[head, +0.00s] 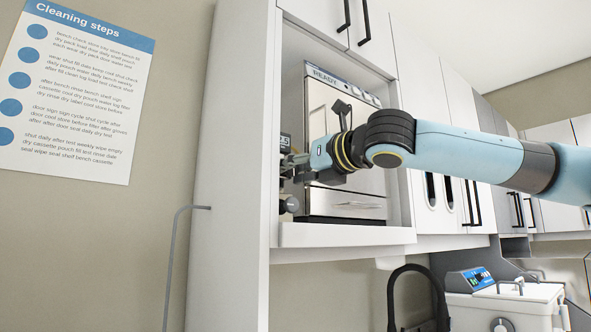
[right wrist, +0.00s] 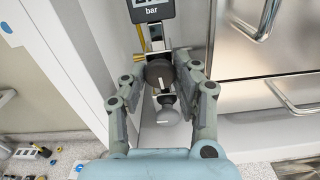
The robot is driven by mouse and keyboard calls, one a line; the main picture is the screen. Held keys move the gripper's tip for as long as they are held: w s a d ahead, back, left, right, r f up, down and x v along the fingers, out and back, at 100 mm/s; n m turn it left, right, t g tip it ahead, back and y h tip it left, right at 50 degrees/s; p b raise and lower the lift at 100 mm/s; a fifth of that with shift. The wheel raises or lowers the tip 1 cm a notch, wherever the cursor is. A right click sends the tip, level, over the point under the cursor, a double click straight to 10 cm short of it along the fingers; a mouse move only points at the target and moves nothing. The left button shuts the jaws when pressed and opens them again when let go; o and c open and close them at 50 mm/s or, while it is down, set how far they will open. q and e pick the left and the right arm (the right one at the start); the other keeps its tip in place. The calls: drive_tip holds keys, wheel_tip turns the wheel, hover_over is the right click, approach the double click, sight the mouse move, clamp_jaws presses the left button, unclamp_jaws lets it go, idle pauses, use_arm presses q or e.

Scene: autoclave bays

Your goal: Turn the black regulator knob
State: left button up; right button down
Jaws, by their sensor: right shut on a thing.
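The black regulator knob (right wrist: 160,74) shows in the right wrist view, round with a pale line on its face, below a dark display marked "bar" (right wrist: 152,12). My right gripper (right wrist: 161,76) has one finger on each side of this knob and is shut on it. In the head view my right gripper (head: 291,167) reaches into the bay from the right, at the left side of the autoclave (head: 345,155). There the gripper seems to hide the black knob. My left gripper is in neither view.
A grey round knob (right wrist: 168,114) sits just below the black one. The bay's white side wall (head: 237,130) stands close at left and a shelf edge (head: 345,235) runs below. Cabinet doors with black handles (head: 363,22) are above.

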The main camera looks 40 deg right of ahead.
drive_tip(key=shift+m, duration=0.4)
drive_tip(key=c, duration=1)
unclamp_jaws()
drive_tip(key=shift+o, duration=0.2)
wheel_tip(320, 180, up, 10)
